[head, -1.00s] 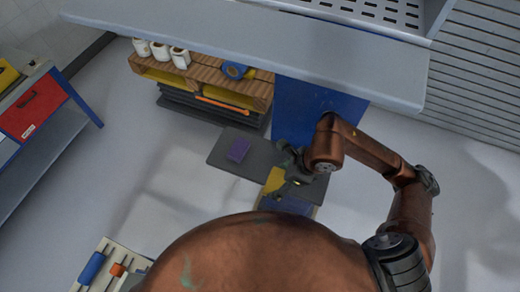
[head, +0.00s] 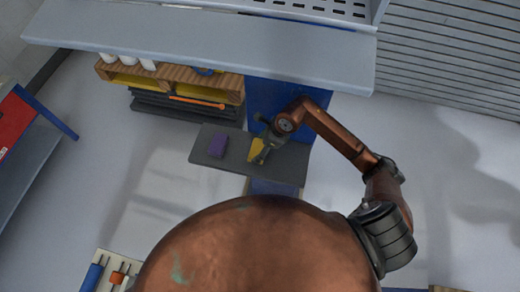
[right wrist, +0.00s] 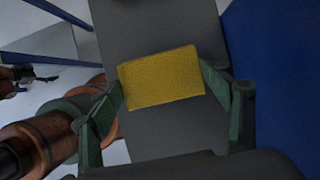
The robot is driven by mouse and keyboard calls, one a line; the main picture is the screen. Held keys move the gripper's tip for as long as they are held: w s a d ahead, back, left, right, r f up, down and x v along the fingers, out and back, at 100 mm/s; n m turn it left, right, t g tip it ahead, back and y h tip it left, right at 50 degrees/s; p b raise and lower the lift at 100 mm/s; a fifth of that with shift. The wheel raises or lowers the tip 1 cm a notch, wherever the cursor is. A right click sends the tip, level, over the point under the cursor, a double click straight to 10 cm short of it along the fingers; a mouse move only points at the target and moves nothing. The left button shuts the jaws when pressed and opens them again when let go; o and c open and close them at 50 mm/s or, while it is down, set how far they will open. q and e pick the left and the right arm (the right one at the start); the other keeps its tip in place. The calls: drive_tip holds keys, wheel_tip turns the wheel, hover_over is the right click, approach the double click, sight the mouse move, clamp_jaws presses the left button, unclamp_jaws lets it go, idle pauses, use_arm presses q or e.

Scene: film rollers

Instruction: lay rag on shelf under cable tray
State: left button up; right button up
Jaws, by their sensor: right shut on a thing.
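A yellow rag (head: 256,147), flat and rectangular in the right wrist view (right wrist: 162,78), is between the two fingers of my right gripper (head: 263,152). The fingers are shut on its two sides. The gripper is over a dark grey shelf board (head: 285,168), near its middle. I cannot tell whether the rag touches the board. A perforated grey tray (head: 310,8), perhaps the cable tray, is at the top, above a long grey ledge (head: 200,38). My left gripper does not show in the head view.
A blue panel (head: 262,96) stands behind the board. Wooden shelving (head: 172,80) with white rolls is to the left. Open floor (head: 130,185) lies left of the board.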

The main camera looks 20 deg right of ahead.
drive_tip(key=shift+s+f+p, duration=0.2)
drive_tip(key=shift+f+p, duration=0.15)
drive_tip(key=shift+f, duration=0.75)
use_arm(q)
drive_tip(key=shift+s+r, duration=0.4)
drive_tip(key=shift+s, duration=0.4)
use_arm(e)
drive_tip(key=shift+f, duration=0.1)
drive_tip(key=o, duration=1)
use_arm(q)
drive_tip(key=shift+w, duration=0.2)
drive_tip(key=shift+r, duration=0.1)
use_arm(e)
drive_tip(key=shift+r, duration=0.2)
use_arm(q)
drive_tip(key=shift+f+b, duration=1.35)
drive_tip(key=shift+b, duration=0.1)
use_arm(e)
drive_tip(key=shift+v, duration=5.9)
